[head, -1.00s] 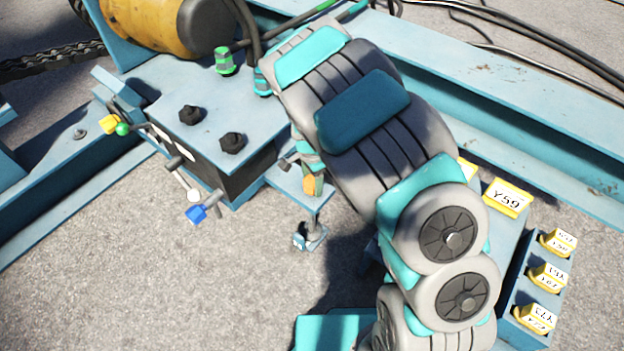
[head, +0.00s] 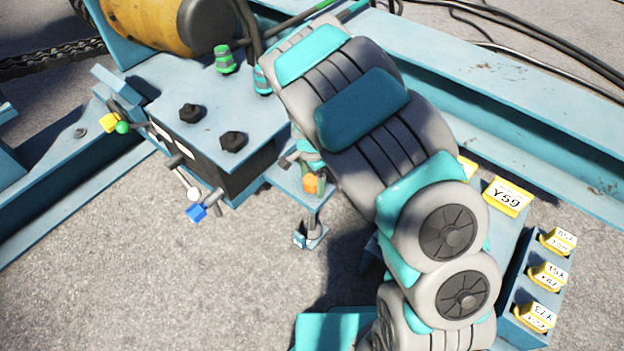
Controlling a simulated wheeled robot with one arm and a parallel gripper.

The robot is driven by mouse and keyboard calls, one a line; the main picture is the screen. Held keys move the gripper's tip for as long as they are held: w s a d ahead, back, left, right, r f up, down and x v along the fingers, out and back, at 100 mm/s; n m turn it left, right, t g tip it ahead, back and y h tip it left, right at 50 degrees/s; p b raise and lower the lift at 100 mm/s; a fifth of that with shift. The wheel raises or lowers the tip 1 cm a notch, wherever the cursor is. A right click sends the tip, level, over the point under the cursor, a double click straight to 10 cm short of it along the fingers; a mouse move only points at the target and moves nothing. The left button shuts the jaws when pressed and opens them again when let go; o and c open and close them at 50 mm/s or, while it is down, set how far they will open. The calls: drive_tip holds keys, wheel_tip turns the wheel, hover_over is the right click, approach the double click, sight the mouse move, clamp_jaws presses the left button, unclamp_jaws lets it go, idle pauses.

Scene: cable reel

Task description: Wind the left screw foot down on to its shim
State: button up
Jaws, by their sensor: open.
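The left screw foot (head: 313,222) hangs as a thin dark upright stem below a blue bracket plate (head: 285,183) beside the black-fronted box. At its lower end is a small blue and grey piece (head: 300,240) near the ground; I cannot tell whether this is the shim or whether stem and shim touch. My gripper (head: 303,165) is over the bracket, at the top of the screw foot, mostly hidden behind my arm. It is open. An orange piece (head: 313,183) shows just below it; whether the jaws surround anything is hidden.
The blue box top (head: 215,100) carries two black knobs (head: 232,141). Levers with a blue end (head: 197,213) and a yellow end (head: 109,123) stick out left. Yellow tags (head: 507,196) stand at the right. A long blue beam (head: 510,100) runs behind. Open concrete lies in front.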

sight(312, 179)
drive_tip(key=shift+r, duration=0.1)
wheel_tip(312, 179, up, 7)
drive_tip(key=shift+r, duration=0.3)
idle(0.5)
